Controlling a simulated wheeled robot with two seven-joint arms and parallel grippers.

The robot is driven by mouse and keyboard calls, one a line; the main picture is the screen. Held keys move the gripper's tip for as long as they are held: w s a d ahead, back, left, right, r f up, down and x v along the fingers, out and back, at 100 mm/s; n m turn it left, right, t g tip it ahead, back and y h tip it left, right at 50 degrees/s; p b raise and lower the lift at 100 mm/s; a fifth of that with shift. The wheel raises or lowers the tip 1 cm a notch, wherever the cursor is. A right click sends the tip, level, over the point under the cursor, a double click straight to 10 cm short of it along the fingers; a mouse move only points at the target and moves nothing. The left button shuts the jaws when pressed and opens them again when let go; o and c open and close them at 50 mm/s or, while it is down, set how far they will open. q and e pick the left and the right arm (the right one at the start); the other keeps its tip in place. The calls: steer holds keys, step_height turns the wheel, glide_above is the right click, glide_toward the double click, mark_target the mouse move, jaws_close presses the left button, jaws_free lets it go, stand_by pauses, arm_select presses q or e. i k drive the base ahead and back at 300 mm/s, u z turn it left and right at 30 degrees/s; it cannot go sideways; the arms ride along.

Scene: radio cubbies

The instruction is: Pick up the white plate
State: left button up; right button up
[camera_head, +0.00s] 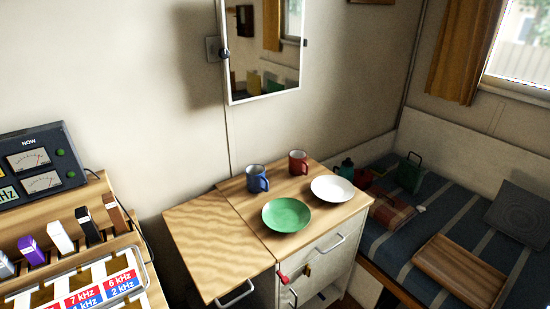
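The white plate (332,189) lies flat on the right part of a wooden cabinet top (230,192). A green plate (286,214) lies on the same top, to its left and nearer to me. A red mug (298,163) stands behind the white plate and a blue mug (257,178) stands to the left. The white plate is fully visible, with nothing on it. Neither of my grippers shows in the head view.
A radio panel (40,165) and a rack of coloured blocks (60,237) stand at the left. A mirror (262,50) hangs above the cabinet. A bed (450,225) with a wooden tray (458,275) is at the right. The cabinet's left leaf (205,235) is clear.

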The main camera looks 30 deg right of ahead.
mark_target(329, 188)
steer(key=z, duration=2.3)
steer(key=i, duration=1.25)
steer(key=u, duration=2.4)
